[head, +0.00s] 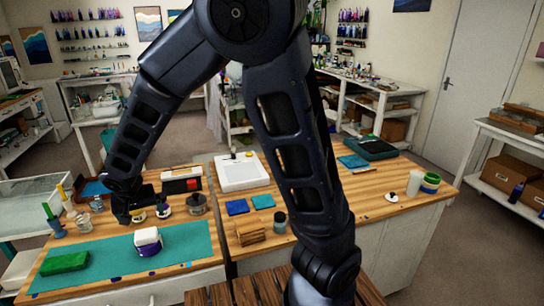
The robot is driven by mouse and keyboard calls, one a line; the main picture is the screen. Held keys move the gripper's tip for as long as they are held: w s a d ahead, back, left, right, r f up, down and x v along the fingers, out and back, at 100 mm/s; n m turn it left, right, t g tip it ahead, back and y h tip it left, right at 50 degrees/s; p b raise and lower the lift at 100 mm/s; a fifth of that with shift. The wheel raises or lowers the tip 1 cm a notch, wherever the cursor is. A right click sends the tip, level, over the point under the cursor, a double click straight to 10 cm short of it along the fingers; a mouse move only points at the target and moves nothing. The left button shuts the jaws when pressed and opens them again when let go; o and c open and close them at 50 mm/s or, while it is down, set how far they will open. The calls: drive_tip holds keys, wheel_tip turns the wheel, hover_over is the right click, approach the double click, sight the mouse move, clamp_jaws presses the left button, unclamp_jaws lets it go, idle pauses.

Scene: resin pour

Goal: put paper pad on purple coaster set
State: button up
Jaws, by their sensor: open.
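A small white block (147,236), which looks like the paper pad, sits on top of a purple thing (149,249), which looks like the purple coaster set. Both are on the teal mat (195,240) at the front left of the wooden bench. The pad covers most of the purple thing's top, so I cannot tell how well they line up. My gripper (125,218) is open, behind and to the left of the pad, apart from it in the picture. Its fingers are dark and small here.
A green block (65,262) lies at the mat's left. Jars (163,210) stand along its back edge. Blue squares (238,206), a wooden stack (250,233) and a jar (280,222) are to the right. A white scale-like device (240,172) stands behind. The mat's right part is clear.

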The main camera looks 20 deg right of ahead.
drive_tip(key=w+d+r+g, duration=0.1)
drive_tip(key=w+d+r, duration=0.15)
drive_tip(key=d, duration=0.65)
drive_tip(key=w+d+r+m+y, duration=0.1)
drive_tip(key=d+r, duration=0.3)
drive_tip(key=d, duration=0.5)
drive_tip(key=w+d+r+g, duration=0.1)
drive_tip(key=w+d+r, duration=0.15)
drive_tip(key=d, duration=0.65)
drive_tip(key=s+d+r+t, duration=0.1)
drive_tip(key=s+d+r, duration=0.3)
drive_tip(key=s+d, duration=0.3)
drive_tip(key=s+d+r+t+h, duration=0.1)
drive_tip(key=s+d+r, duration=0.3)
drive_tip(key=s+d, duration=0.3)
drive_tip(key=d, duration=0.3)
drive_tip(key=shift+s+d+r+h, duration=0.15)
drive_tip(key=shift+d+r+h, duration=0.1)
drive_tip(key=shift+d+h, duration=0.1)
